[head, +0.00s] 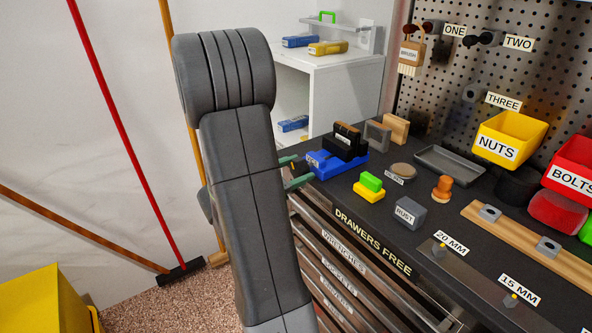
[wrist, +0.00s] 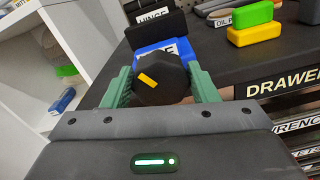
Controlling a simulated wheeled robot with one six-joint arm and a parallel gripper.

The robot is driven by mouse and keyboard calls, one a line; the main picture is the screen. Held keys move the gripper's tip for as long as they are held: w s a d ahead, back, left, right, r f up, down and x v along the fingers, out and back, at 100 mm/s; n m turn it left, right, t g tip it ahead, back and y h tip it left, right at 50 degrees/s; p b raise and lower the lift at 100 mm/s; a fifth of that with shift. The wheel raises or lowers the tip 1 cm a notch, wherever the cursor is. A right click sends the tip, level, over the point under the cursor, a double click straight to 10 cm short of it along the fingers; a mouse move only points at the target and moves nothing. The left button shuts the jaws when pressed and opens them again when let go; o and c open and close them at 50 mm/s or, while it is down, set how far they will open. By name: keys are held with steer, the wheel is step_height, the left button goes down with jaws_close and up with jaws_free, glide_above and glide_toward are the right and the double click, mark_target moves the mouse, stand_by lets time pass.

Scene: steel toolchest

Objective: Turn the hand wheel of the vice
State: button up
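The vice is blue with a black jaw block and sits at the left end of the dark bench top; the head view shows its blue body (head: 345,165) and the wrist view shows part of it (wrist: 172,47). Its hand wheel (wrist: 165,85) is black and many-sided, with a yellow mark slanting down to the right. My gripper (head: 294,171) reaches the vice's near end. In the wrist view its green fingers (wrist: 162,84) lie on both sides of the wheel, against its edges with no clear gap. My arm hides part of the head view.
A green and yellow block pair (head: 370,187) and a grey block labelled RUST (head: 409,213) stand right of the vice. A white shelf (head: 335,85) stands behind to the left. Drawers (head: 345,255) lie below the bench edge. Brooms (head: 120,135) lean at the left wall.

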steer(key=c, duration=0.5)
steer(key=shift+r+n+p, duration=0.15)
steer(key=shift+n+p, duration=0.15)
steer(key=shift+p, duration=0.2)
steer(key=n+p, duration=0.3)
steer(key=p, duration=0.1)
steer(key=shift+r+n, duration=0.1)
steer(key=shift+n, duration=0.2)
steer(key=n+p, duration=0.5)
steer(key=shift+w+a+p, duration=0.1)
steer(key=shift+p, duration=0.2)
steer(key=n+p, duration=0.3)
steer(key=n, duration=0.1)
steer(key=shift+f+n+p, duration=0.2)
steer(key=shift+n+p, duration=0.1)
steer(key=shift+p, duration=0.05)
steer(key=shift+f+n, duration=0.1)
steer(key=shift+n, duration=0.2)
steer(key=o, duration=1)
